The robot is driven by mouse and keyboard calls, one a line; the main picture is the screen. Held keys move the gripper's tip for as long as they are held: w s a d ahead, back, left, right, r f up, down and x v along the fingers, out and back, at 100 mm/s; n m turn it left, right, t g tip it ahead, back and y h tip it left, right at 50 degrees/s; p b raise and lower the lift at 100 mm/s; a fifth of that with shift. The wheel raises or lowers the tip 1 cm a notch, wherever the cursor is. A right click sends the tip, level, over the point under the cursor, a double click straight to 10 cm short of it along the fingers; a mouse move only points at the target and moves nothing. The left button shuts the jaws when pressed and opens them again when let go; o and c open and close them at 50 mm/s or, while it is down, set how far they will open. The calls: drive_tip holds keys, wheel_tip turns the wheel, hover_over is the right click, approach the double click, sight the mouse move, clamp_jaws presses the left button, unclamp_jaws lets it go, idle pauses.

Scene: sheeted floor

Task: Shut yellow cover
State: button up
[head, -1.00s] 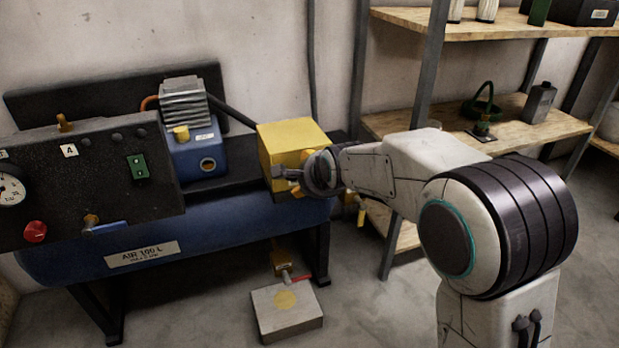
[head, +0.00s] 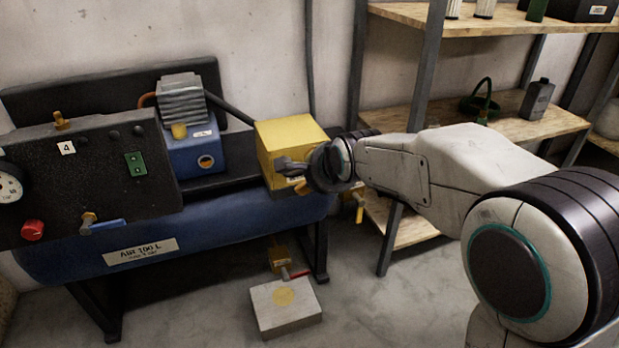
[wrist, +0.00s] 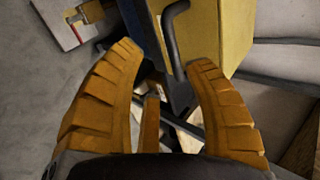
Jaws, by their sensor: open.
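The yellow cover (head: 290,140) is a box on the right end of the blue compressor tank, and its top and left faces show in the head view. In the wrist view the yellow cover (wrist: 215,32) fills the upper middle, with a dark bent handle (wrist: 172,50) on its side. My gripper (head: 290,172) is in front of the cover, with its fingers partly hidden by the wrist in the head view. In the wrist view my gripper (wrist: 165,65) has its orange fingers spread, with the lower end of the handle between them. Contact cannot be told.
A black panel (head: 85,185) with a gauge, red knob and blue-handled valve stands at left. A pale block (head: 285,308) lies on the floor below the tank (head: 215,222). Wooden shelves (head: 505,115) stand behind my arm at right.

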drive_tip(key=v, duration=0.6)
idle(0.3)
drive_tip(key=s+d+r+n+g+h+p, duration=0.1)
drive_tip(key=s+d+r+n+p, duration=0.5)
drive_tip(key=p, duration=1.3)
drive_tip(key=s+d+r+n+g+h+p, duration=0.2)
drive_tip(key=s+d+r+n+g+p, duration=0.2)
drive_tip(key=s+r+p, duration=1.6)
drive_tip(key=shift+d+r+n+g+h, duration=0.3)
drive_tip(key=shift+d+r+n, duration=1.4)
drive_tip(key=shift+d, duration=2.15)
drive_tip(key=shift+f, duration=0.1)
